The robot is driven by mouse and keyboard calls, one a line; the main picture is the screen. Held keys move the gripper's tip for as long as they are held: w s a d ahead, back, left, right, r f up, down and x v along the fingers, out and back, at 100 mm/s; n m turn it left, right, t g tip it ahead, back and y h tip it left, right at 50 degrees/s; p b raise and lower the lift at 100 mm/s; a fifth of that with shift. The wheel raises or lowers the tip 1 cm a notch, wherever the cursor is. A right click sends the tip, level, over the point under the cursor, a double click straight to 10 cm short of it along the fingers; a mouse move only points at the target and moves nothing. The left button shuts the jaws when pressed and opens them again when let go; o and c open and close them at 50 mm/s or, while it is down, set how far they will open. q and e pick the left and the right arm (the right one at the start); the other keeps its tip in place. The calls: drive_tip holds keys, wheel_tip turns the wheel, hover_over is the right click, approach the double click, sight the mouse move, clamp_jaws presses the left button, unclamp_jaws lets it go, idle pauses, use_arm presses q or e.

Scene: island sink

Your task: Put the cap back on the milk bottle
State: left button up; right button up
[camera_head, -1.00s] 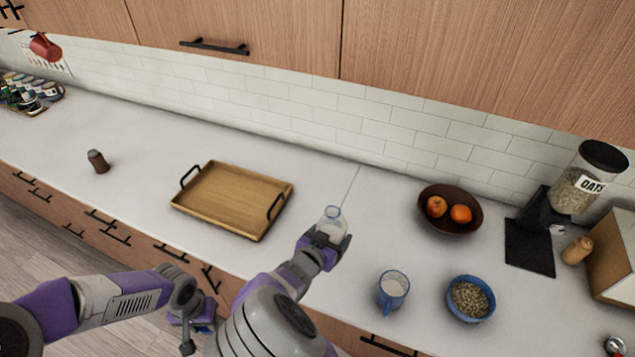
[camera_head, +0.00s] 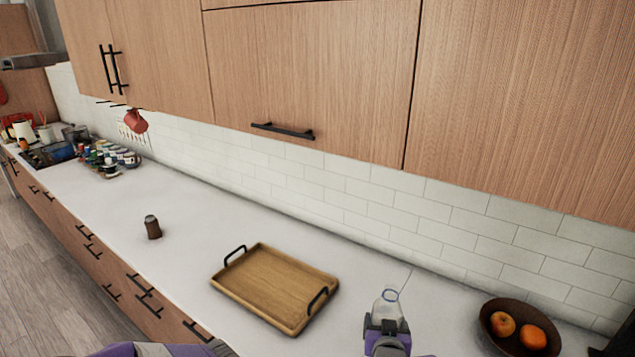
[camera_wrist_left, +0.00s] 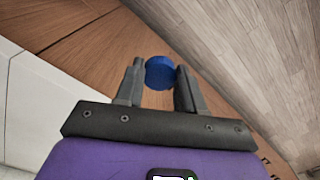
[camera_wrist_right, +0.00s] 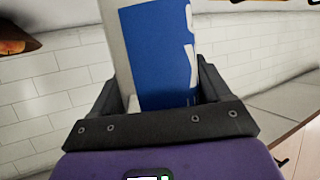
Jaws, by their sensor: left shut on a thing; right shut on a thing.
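The clear milk bottle (camera_head: 388,306) is near the bottom of the head view, upright, with its open neck on top. My right gripper (camera_head: 386,335) is shut on it. In the right wrist view the bottle's blue and white label (camera_wrist_right: 158,55) fills the space between the fingers of that gripper (camera_wrist_right: 160,90). The round blue cap (camera_wrist_left: 160,72) is between the fingertips of my left gripper (camera_wrist_left: 160,82), which is shut on it in the left wrist view. Wooden drawer fronts and the floor are behind the cap. In the head view the left gripper is out of frame.
A wooden tray (camera_head: 272,284) with black handles lies on the white counter left of the bottle. A brown bowl (camera_head: 490,318) with orange fruit stands to the right. A small brown shaker (camera_head: 152,227) stands farther left. The counter between shaker and tray is clear.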

use_arm(q)
drive_tip(key=shift+w+d+f+b, duration=0.15)
drive_tip(key=shift+w+f+b, duration=0.1)
drive_tip(key=shift+f, duration=0.2)
drive_tip(key=shift+w+d+f+b, duration=0.1)
drive_tip(key=shift+w+f+b, duration=0.15)
drive_tip(key=shift+f, duration=0.2)
use_arm(e)
drive_tip(key=shift+w+d+f+n+y, duration=0.1)
drive_tip(key=shift+d+f+n+y, duration=0.25)
drive_tip(key=shift+n+y, duration=0.3)
use_arm(q)
drive_tip(key=shift+w+d+f+b, duration=0.15)
drive_tip(key=shift+w+f+b, duration=0.1)
drive_tip(key=shift+b, duration=0.05)
use_arm(e)
drive_tip(key=shift+d+n+y, duration=0.2)
drive_tip(key=shift+n+y, duration=0.15)
drive_tip(key=shift+y, duration=0.2)
drive_tip(key=shift+a, duration=0.15)
drive_tip(key=s+a, duration=0.4)
drive_tip(key=a, duration=1.3)
